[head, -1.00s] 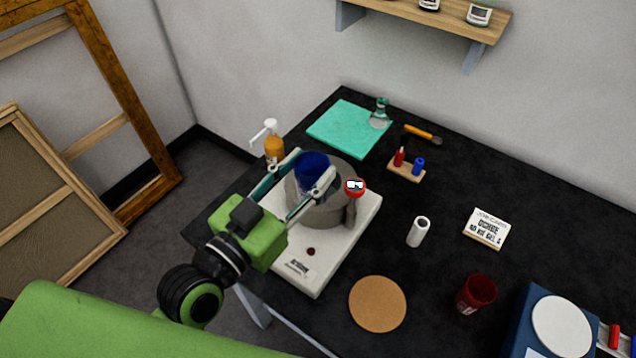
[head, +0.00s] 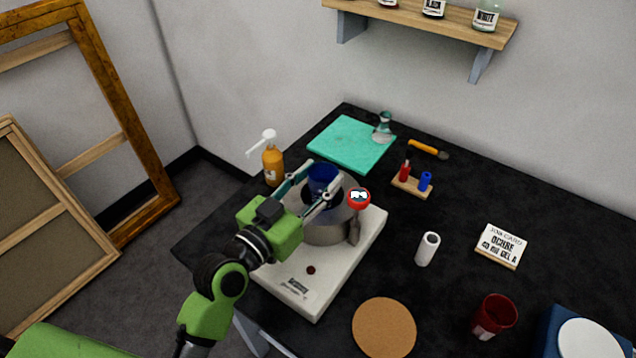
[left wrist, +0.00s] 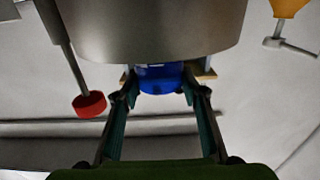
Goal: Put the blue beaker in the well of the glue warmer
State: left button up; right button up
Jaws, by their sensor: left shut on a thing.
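The blue beaker (head: 322,178) is between the fingers of my left gripper (head: 322,194), which is shut on it, at the top of the glue warmer's round grey pot (head: 325,233). In the left wrist view, which looks upside down, the blue beaker (left wrist: 160,78) shows between both fingers, past the grey pot (left wrist: 150,30). The beaker's lower part is hidden by the pot, so I cannot tell how deep it sits. The warmer's white base (head: 330,282) rests on the table. My right gripper is not in view.
A red knob (head: 358,198) stands at the pot's right side. An orange pump bottle (head: 272,166) is close behind-left. A teal mat (head: 350,146), a white cylinder (head: 427,248), a cork disc (head: 384,327) and a red cup (head: 494,316) lie around on the black table.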

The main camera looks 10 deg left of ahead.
pick_arm(q)
jog(key=shift+f, duration=0.65)
